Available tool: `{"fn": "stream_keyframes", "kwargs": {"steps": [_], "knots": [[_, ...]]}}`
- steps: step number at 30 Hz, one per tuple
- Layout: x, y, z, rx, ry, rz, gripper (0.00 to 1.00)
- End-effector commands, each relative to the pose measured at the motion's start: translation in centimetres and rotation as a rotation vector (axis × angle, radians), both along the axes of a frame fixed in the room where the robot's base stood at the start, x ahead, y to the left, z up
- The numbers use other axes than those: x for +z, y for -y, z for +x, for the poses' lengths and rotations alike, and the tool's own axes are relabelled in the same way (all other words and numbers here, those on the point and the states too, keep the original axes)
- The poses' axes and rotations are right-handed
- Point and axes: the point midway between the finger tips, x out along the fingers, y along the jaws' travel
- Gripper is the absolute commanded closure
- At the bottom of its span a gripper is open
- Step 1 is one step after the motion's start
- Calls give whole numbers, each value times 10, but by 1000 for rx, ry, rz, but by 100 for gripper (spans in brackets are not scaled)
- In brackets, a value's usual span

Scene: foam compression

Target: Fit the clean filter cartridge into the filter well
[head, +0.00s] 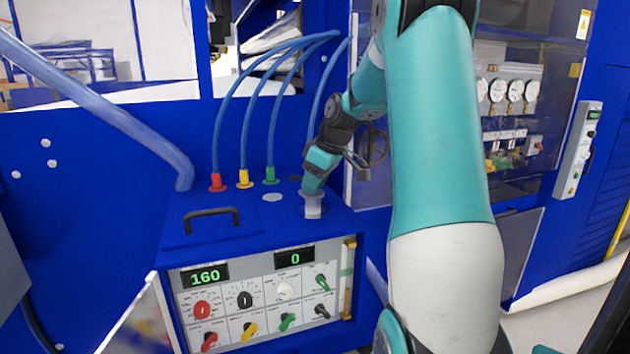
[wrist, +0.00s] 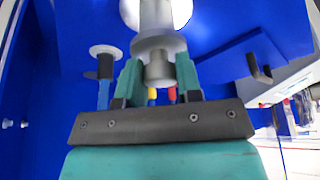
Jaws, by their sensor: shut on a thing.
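My gripper (head: 316,182) is shut on a pale grey cylindrical cartridge (head: 313,208) over the right part of the blue machine's top. In the wrist view, my teal fingers (wrist: 159,82) close on the cartridge's narrow grey stem. The cartridge (wrist: 157,45) has a wider collar, and its pale body points away from the camera. A white round fitting (wrist: 130,12), possibly the filter well, shows behind the cartridge's far end. I cannot tell whether the cartridge is inside it or just above it. The cartridge looks roughly upright.
A pale disc (head: 272,197) lies on the top, left of the cartridge. Red (head: 217,182), yellow (head: 244,179) and green (head: 270,175) hose connectors stand behind it. A black handle (head: 212,220) is at the left. The front panel (head: 265,290) has displays and knobs.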

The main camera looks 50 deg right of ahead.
Motion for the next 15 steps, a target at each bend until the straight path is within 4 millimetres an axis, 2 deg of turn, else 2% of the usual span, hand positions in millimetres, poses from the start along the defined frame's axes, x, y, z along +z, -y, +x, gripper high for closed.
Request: {"fn": "stream_keyframes", "kwargs": {"steps": [15], "knots": [[-17, 0, 0, 0, 1, 0, 100]]}}
